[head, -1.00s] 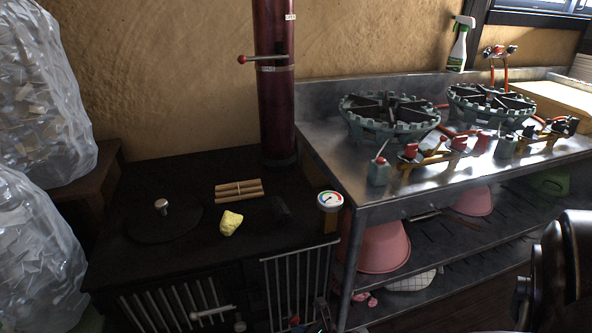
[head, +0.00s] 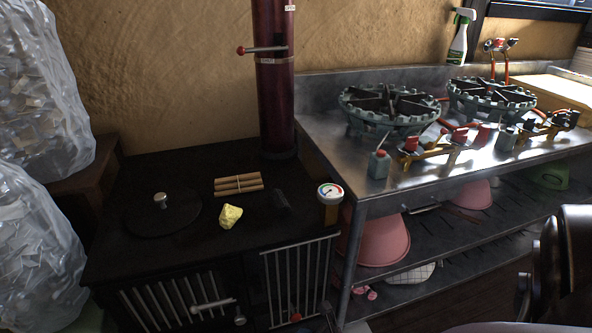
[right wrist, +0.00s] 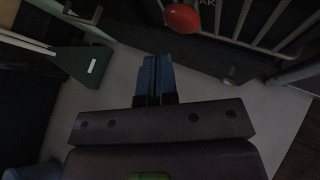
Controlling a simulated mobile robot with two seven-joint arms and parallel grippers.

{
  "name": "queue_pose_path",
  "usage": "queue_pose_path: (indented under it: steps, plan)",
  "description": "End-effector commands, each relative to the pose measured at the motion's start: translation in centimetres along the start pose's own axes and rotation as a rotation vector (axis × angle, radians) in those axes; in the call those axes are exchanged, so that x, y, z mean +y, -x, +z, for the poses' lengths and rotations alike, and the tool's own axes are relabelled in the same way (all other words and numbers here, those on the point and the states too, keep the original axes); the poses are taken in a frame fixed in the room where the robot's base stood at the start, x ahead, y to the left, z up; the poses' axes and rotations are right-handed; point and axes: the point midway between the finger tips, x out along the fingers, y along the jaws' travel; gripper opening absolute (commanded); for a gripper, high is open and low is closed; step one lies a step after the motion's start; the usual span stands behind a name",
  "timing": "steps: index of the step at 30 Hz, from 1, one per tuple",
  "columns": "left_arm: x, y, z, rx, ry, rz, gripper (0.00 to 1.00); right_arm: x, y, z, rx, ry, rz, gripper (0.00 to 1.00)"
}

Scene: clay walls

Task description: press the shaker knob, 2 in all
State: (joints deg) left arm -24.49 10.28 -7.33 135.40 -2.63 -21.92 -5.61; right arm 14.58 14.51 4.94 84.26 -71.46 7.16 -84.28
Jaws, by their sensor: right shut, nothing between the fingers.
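A round red knob (head: 296,318) sits low on the front of the black stove (head: 110,265), by its right-hand bars; I take it for the shaker knob. It also shows as a red ball at the top of the right wrist view (right wrist: 182,18). My right gripper (right wrist: 157,60) is shut and empty, its blue fingers together and pointing toward the stove front. The knob is beyond the fingertips and slightly to their right, with a visible gap. In the head view, my right arm shows at the right edge. My left gripper is in neither view.
A metal handle (head: 213,304) and barred doors are on the stove front. A round gauge (head: 330,191) stands at its top right corner. Kindling (head: 238,183) and a yellow lump (head: 231,216) lie on top. A steel burner table (head: 330,135) stands to the right.

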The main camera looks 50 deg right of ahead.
Motion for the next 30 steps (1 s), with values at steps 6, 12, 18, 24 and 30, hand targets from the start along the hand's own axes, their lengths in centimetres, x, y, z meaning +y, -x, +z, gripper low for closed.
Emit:
queue_pose_path:
  steps: [6, 12, 18, 24, 30]
  plan:
    - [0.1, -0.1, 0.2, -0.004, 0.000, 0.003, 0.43, 0.9, 1.4, -1.3, 0.005, -0.001, -0.001, 0.00]
    - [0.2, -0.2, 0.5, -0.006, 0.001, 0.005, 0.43, 1.7, 2.5, -2.2, 0.006, -0.002, -0.001, 0.00]
    - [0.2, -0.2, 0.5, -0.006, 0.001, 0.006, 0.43, 2.1, 3.0, -2.4, 0.004, -0.001, -0.001, 0.00]
    - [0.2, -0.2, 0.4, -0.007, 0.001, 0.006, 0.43, 2.1, 3.0, -2.3, 0.003, -0.001, -0.001, 0.00]
    - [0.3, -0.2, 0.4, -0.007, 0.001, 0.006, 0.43, 2.1, 3.0, -2.3, 0.003, -0.001, -0.001, 0.00]
